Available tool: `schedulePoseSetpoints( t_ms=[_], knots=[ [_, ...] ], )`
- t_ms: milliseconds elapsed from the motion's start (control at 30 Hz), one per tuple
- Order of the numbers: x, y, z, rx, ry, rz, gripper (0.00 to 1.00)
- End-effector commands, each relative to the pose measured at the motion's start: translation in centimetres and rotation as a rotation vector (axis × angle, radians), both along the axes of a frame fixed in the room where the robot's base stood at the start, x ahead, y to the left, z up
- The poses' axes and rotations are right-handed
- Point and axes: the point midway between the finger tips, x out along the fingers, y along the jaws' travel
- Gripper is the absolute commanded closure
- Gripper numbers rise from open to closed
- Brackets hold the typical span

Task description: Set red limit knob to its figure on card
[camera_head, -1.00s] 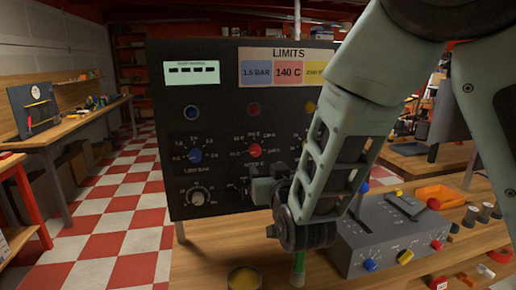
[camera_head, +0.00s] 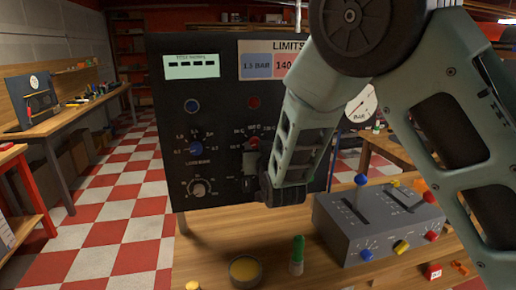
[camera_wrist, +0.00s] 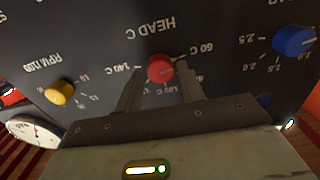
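The red knob (camera_head: 254,143) labelled HEAD C sits on the dark panel (camera_head: 222,110). It also shows in the wrist view (camera_wrist: 160,68), upside down, with scale marks reading 140 C and 60 C on either side; I cannot tell its pointer's direction. My gripper (camera_wrist: 158,70) is open, one finger on each side of the red knob, with small gaps visible. In the head view my gripper (camera_head: 251,160) covers the knob's lower part. The limits card (camera_head: 255,66) shows 1.5 BAR on blue and part of 140 on red; my arm hides the rest.
A grey control box (camera_head: 350,240) with a lever stands right, near a green-capped tube (camera_head: 297,255) and a round cup (camera_head: 245,271).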

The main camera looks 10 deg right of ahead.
Motion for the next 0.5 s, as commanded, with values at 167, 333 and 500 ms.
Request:
schedulePoseSetpoints(
  t_ms=[167,333,500],
  knots=[
    [-0.02,0.0,0.01,0.0,0.0,0.0,0.93],
    [-0.03,-0.01,-0.07,0.009,-0.001,0.0,0.93],
    [-0.04,0.01,-0.27,0.057,-0.002,0.0,0.93]
  ],
)
